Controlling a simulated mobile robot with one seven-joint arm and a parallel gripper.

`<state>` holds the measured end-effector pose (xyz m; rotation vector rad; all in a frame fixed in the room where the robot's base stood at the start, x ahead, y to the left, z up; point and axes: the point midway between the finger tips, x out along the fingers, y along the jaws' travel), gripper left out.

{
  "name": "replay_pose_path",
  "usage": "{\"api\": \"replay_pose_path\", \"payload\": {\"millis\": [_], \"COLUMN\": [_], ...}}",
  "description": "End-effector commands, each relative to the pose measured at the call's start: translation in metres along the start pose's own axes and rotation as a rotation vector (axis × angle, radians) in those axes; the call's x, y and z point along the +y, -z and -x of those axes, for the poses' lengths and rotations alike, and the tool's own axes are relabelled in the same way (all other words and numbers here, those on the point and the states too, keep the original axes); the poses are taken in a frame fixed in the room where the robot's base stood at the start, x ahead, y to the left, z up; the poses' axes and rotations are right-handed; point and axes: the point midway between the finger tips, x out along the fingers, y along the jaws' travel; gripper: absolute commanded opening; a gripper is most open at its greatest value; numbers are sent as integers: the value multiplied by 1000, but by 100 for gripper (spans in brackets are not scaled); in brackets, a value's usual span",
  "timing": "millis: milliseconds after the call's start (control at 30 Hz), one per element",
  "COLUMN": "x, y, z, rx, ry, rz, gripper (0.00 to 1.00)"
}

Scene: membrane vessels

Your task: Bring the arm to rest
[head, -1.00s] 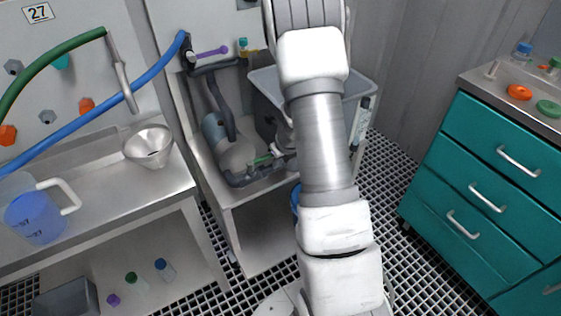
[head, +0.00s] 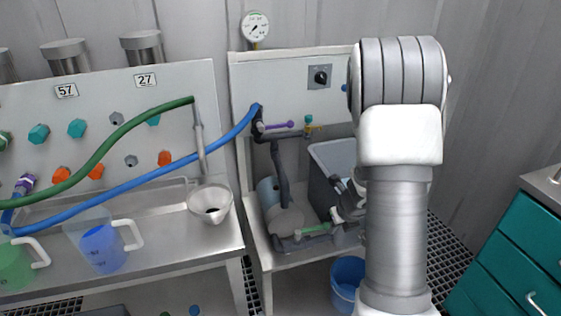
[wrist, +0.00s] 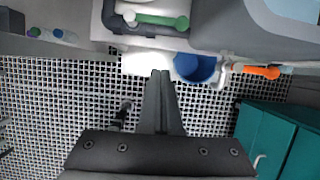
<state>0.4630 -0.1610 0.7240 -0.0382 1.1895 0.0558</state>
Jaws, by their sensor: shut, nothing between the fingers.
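My gripper (wrist: 161,74) shows in the wrist view with its two dark fingers together and nothing between them. It points over the grid floor, toward the bench edge and a blue bucket (wrist: 196,68). In the head view my arm (head: 397,200) stands upright at the right of centre, its links in front of the pump bench.
A bench with a pump (head: 284,220) and a grey bin (head: 322,170) stands behind my arm. The bucket (head: 346,282) is below it. Left are a steel counter (head: 170,242), a funnel (head: 210,203) and jugs (head: 103,247). Teal drawers (head: 510,262) stand right.

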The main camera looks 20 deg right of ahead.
Motion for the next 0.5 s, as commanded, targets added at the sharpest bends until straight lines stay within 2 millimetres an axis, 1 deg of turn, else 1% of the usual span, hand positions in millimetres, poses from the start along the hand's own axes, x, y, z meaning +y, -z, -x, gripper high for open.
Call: {"api": "replay_pose_path", "payload": {"millis": [67, 133, 167, 233, 267, 300, 367, 400, 467, 500], "x": [0, -1, -2, -4, -6, -7, -8, -9, -9, -8], "y": [-3, -11, -16, -33, -41, -51, -64, -70, -76, -79], "z": [2, 10, 15, 34, 44, 59, 84, 101, 125, 141], "rx": [-8, -34, -52, -111, -142, -187, -257, -302, -366, -405], "ry": [6, 24, 37, 74, 91, 112, 139, 152, 161, 162], "rz": [-15, -62, -99, -217, -281, -380, -543, -655, -823, -935], "gripper": [0, 0, 0, 0, 0, 0, 0, 0, 0, 0]}}
